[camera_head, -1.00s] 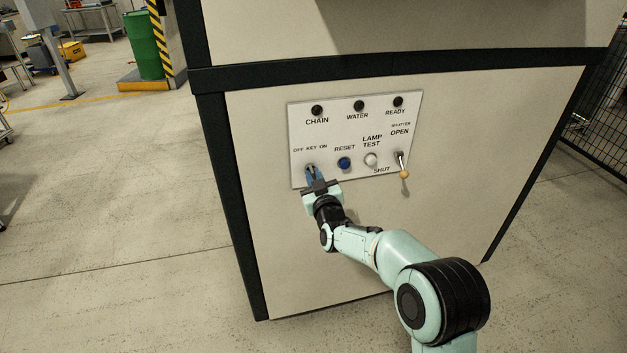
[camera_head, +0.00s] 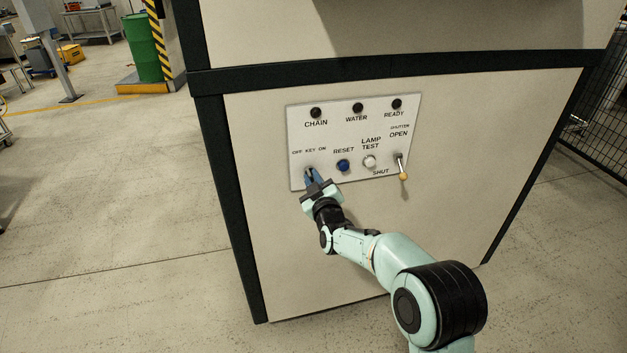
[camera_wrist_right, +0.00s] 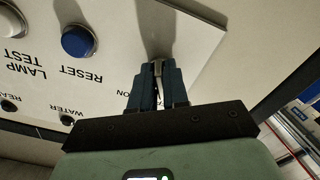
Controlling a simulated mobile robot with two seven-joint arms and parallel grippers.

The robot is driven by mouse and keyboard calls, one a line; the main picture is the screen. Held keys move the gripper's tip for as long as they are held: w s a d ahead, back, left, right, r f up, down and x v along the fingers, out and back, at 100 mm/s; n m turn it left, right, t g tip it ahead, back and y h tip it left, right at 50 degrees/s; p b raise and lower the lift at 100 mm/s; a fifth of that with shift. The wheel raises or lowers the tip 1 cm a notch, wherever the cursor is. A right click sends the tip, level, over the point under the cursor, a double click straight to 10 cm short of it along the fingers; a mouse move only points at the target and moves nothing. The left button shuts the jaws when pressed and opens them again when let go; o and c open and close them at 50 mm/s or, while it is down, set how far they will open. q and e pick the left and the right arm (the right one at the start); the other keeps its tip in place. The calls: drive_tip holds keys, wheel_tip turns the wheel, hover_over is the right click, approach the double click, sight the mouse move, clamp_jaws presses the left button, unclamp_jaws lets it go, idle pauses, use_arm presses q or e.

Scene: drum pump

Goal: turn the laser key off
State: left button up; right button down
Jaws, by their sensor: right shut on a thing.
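The laser key switch (camera_head: 309,171) sits at the lower left of the white control panel (camera_head: 298,121), under the label "OFF KEY ON". My right gripper (camera_head: 312,176) is at the switch, with its blue fingers shut on the key. In the right wrist view the fingers (camera_wrist_right: 156,78) close on the narrow metallic key (camera_wrist_right: 158,69) from both sides. The fingers hide most of the key, and I cannot tell its exact angle. My left gripper is not in view.
To the right of the key are a blue reset button (camera_head: 343,165), a white lamp test button (camera_head: 369,162) and a shutter toggle lever (camera_head: 403,168) pointing down. Three dark lamps line the panel's top. The floor (camera_head: 120,220) left of the cabinet is clear.

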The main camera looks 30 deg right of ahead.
drive_tip(key=c, duration=1.2)
unclamp_jaws()
drive_tip(key=shift+s, duration=0.1)
drive_tip(key=v, duration=1.3)
drive_tip(key=shift+s+a, duration=0.1)
